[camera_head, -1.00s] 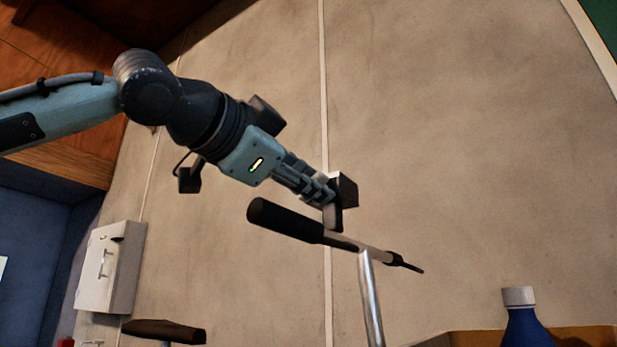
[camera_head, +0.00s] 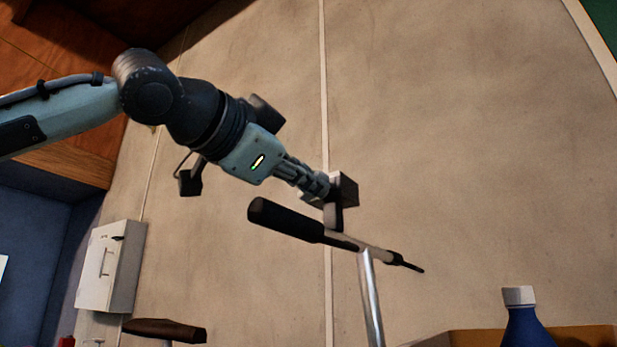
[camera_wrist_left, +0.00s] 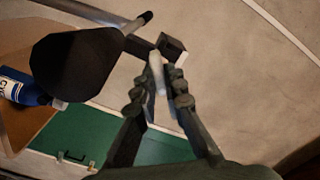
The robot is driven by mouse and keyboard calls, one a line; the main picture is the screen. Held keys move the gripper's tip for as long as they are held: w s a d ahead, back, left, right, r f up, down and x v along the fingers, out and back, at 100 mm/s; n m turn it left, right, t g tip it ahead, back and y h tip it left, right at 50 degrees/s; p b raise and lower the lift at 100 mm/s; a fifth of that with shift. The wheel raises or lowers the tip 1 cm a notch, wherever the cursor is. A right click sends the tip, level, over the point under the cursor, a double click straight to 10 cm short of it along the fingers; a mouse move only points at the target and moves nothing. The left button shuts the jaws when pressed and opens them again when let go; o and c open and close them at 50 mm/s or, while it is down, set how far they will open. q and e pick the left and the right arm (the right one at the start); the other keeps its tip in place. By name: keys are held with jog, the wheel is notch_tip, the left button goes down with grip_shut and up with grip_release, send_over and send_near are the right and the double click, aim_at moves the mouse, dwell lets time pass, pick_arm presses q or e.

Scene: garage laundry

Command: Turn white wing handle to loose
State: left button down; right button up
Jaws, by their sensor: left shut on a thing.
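The white wing handle (camera_wrist_left: 158,73) shows as a pale, narrow piece between my left gripper's fingertips in the left wrist view. In the head view the fingers hide it. My left gripper (camera_head: 322,188) is shut on it, beside a dark square block (camera_head: 347,187) above a bar. The left gripper also shows in the left wrist view (camera_wrist_left: 161,78), with its fingers close on both sides of the pale piece. The bar has a thick black grip (camera_head: 285,219) and sits on a silver post (camera_head: 371,300). My right gripper is not in view.
The black grip's end (camera_wrist_left: 75,68) is large and near in the left wrist view. A blue bottle (camera_head: 523,328) with a white cap stands at the lower right by a wooden edge (camera_head: 580,338). A white wall box (camera_head: 110,268) is at the left.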

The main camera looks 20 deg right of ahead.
pick_arm(q)
jog(key=n, duration=0.6)
jog(key=shift+w+a+r+n, duration=0.1)
jog(key=shift+w+n, duration=0.05)
jog(key=shift+n, duration=0.15)
jog(key=n, duration=0.2)
jog(key=shift+n, duration=0.3)
jog(key=shift+w+n, duration=0.1)
jog(key=shift+n, duration=0.8)
jog(key=shift+a+n, duration=0.1)
jog(key=shift+n, duration=0.4)
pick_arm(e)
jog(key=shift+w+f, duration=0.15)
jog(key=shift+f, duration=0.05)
pick_arm(q)
jog(key=shift+r, duration=0.1)
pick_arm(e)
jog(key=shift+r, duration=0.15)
pick_arm(q)
jog(key=c, duration=1.6)
grip_release()
